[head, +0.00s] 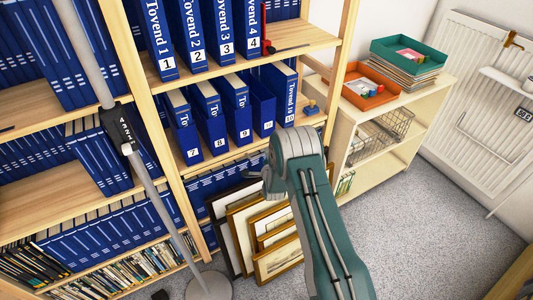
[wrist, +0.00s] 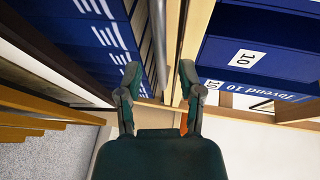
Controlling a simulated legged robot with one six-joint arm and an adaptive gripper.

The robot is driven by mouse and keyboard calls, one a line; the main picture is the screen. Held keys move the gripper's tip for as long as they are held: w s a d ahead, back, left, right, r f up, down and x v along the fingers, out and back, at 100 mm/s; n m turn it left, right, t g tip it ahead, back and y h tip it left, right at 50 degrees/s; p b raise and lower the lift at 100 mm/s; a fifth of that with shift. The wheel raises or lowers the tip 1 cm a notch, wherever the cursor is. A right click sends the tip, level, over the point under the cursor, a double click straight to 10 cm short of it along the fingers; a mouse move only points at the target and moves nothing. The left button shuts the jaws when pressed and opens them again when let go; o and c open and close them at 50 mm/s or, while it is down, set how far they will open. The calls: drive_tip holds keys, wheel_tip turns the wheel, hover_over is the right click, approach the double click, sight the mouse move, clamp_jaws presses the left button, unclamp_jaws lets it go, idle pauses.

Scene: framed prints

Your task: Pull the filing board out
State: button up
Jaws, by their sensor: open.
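No single item is clearly recognisable as the filing board. Numbered blue Tovend binders stand upright on the wooden shelf, among them binder 7 (head: 182,123) and binder 10 (head: 285,90). A narrow grey upright strip (wrist: 157,40) and a wooden edge (wrist: 174,45) show beyond the gap between the fingers; contact cannot be told. In the head view my gripper is mostly hidden behind my arm, in front of the lower shelf.
Framed prints (head: 277,262) lean against the lower shelf. A grey pole with a round base (head: 208,286) stands left. A low cabinet (head: 343,128) at the right carries an orange tray (head: 369,98) and a green tray (head: 424,53). Carpet (head: 440,215) at the right is clear.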

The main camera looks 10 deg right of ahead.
drive_tip(key=shift+x, duration=1.1)
clamp_jaws()
drive_tip(key=shift+s+f, duration=0.15)
drive_tip(key=shift+s, duration=0.05)
